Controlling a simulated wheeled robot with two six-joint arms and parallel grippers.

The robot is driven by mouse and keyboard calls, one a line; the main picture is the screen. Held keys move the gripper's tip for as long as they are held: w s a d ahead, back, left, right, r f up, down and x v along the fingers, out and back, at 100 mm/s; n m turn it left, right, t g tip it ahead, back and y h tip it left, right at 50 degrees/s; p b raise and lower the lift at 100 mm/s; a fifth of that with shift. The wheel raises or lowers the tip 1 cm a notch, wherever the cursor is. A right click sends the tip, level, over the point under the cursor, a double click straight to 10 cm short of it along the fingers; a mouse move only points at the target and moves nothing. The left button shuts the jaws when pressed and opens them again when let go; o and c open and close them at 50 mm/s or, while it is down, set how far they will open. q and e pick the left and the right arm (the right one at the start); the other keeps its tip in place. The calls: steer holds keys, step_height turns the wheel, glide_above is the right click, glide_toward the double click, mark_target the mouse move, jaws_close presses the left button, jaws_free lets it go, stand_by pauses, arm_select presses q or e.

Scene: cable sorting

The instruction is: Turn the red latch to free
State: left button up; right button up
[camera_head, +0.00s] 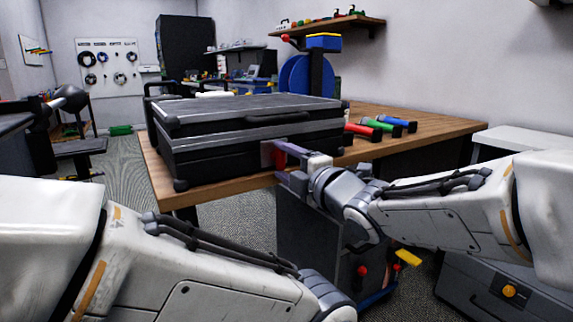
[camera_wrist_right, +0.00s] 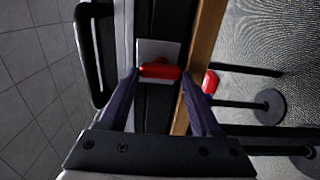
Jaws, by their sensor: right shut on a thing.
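A black hard case (camera_head: 225,150) with a grey-edged lid lies closed on the wooden table. The red latch (camera_wrist_right: 160,70) sits on a light plate (camera_wrist_right: 157,48) on the side of the case, and in the right wrist view its bar lies across the picture. My right gripper (camera_head: 285,162) is at the front of the case, its fingers on either side of the latch and shut on it. In the head view the gripper mostly hides the latch. My left arm crosses the lower left, but its gripper is out of the picture.
Red, green and blue tubes (camera_head: 384,126) lie on the wooden table (camera_head: 430,125) right of the case. A blue reel (camera_head: 293,76) stands behind it. The table's front edge runs just under my right gripper. A black handle (camera_wrist_right: 95,50) shows beside the latch.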

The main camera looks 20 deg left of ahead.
steer(key=shift+w, duration=0.1)
steer(key=o, duration=1.4)
steer(key=p+v, duration=0.2)
steer(key=v, duration=0.8)
steer(key=shift+d, duration=0.2)
